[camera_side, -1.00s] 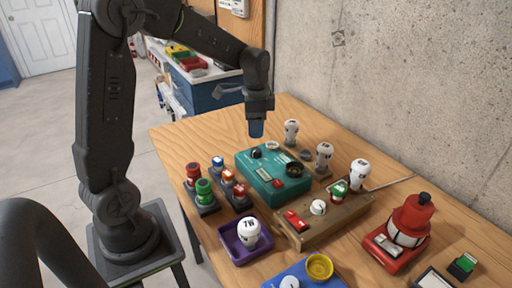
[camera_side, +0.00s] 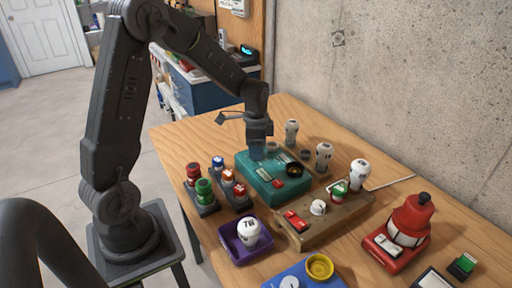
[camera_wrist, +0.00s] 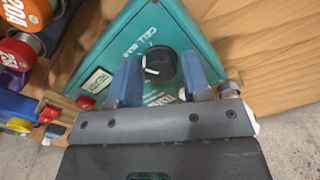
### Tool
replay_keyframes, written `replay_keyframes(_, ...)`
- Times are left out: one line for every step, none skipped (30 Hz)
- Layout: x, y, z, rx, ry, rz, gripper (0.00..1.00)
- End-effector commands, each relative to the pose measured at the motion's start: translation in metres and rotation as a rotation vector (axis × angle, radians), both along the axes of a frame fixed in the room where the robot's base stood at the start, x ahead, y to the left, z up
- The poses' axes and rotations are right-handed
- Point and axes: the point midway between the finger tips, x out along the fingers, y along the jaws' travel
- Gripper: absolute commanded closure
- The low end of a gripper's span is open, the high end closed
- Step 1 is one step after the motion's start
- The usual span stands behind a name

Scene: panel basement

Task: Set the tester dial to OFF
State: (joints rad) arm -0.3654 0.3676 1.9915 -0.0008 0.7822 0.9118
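The teal tester box (camera_side: 272,180) sits on the wooden table, and it also shows in the wrist view (camera_wrist: 120,35). Its black dial (camera_wrist: 159,64) carries a white pointer line and lies between my fingertips in the wrist view. Lettering beside it reads like "CELL", the rest is hard to make out.
Red, green, blue and orange capped items (camera_side: 204,190) stand left of the box. A wooden block with a white knob (camera_side: 318,207), white bulbs (camera_side: 324,152) and a purple tray (camera_side: 228,240) are close around. A red lantern-like item (camera_side: 409,215) stands right. The concrete wall rises behind.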

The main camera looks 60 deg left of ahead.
Motion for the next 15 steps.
replay_keyframes(0.0000, 0.0000, 0.0002, 0.000, 0.000, 0.000, 0.61)
replay_keyframes(0.0001, 0.0000, 0.0003, 0.000, 0.000, 0.000, 0.64)
replay_keyframes(0.0001, 0.0001, 0.0003, 0.000, 0.000, 0.000, 0.68)
replay_keyframes(0.0001, -0.0001, 0.0003, 0.000, 0.000, 0.000, 0.71)
replay_keyframes(0.0001, 0.0000, 0.0003, 0.000, 0.000, 0.000, 0.74)
replay_keyframes(0.0001, -0.0001, 0.0003, 0.000, 0.000, 0.000, 0.77)
replay_keyframes(0.0001, -0.0001, 0.0004, 0.000, 0.000, 0.000, 0.80)
replay_keyframes(0.0001, -0.0001, 0.0004, 0.000, 0.000, 0.000, 0.83)
replay_keyframes(0.0001, -0.0001, 0.0004, 0.000, 0.000, 0.000, 0.87)
replay_keyframes(0.0001, -0.0001, 0.0004, 0.000, 0.000, 0.000, 0.90)
replay_keyframes(0.0001, -0.0001, 0.0004, 0.000, 0.000, 0.000, 0.90)
replay_keyframes(0.0001, -0.0001, 0.0004, 0.000, 0.000, 0.001, 0.90)
replay_keyframes(0.0001, -0.0001, 0.0005, 0.000, 0.000, 0.002, 0.90)
replay_keyframes(0.0001, -0.0001, 0.0005, 0.000, 0.000, 0.004, 0.90)
replay_keyframes(0.0001, -0.0001, 0.0005, 0.000, 0.000, 0.008, 0.90)
